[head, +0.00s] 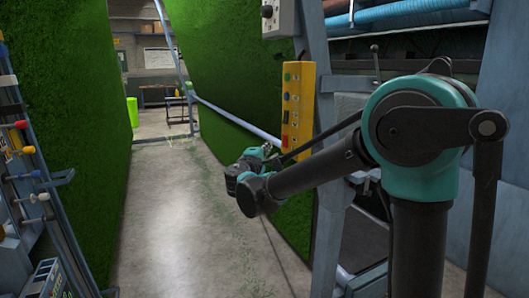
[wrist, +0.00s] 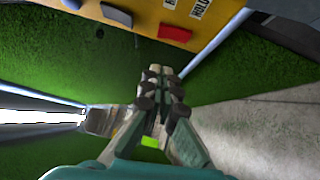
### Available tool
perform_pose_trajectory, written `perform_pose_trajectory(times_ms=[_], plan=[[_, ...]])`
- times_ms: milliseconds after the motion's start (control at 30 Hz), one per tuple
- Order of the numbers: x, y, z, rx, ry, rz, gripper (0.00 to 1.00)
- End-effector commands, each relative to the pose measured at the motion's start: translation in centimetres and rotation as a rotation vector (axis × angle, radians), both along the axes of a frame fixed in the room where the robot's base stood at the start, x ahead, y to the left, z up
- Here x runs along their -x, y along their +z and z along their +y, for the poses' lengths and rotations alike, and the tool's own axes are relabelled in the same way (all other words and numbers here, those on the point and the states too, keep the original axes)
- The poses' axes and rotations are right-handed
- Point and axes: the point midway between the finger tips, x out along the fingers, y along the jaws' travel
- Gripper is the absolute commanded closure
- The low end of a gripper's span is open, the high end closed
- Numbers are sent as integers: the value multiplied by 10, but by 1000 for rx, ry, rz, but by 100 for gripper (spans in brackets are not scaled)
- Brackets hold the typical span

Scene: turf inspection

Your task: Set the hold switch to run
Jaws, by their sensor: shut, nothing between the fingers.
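The yellow control box (head: 298,112) hangs beside the grey post in the head view, with a column of small controls on its face. Its edge crosses the top of the wrist view (wrist: 226,22), with a red-orange part (wrist: 175,33), a grey-blue part (wrist: 117,15) and a label reading HOLD (wrist: 200,8). A second label beside it is cut off. I cannot tell which part is the hold switch or how it is set. My gripper (wrist: 161,71) is shut and empty, apart from the box. In the head view it is small and partly hidden near the box's lower left.
Green turf (head: 225,65) hangs behind the box, with a pale rail (head: 235,120) across it. A grey control box (head: 280,18) is above. A tool rack (head: 25,150) stands at left. The concrete aisle (head: 175,215) is clear.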

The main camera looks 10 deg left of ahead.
Motion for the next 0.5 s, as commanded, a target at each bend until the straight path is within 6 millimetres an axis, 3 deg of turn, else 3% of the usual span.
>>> perform_pose_trajectory(times_ms=[200,500], plan=[[-41,4,-11,0,-3,0,100],[-57,8,-38,1,-1,0,100]])
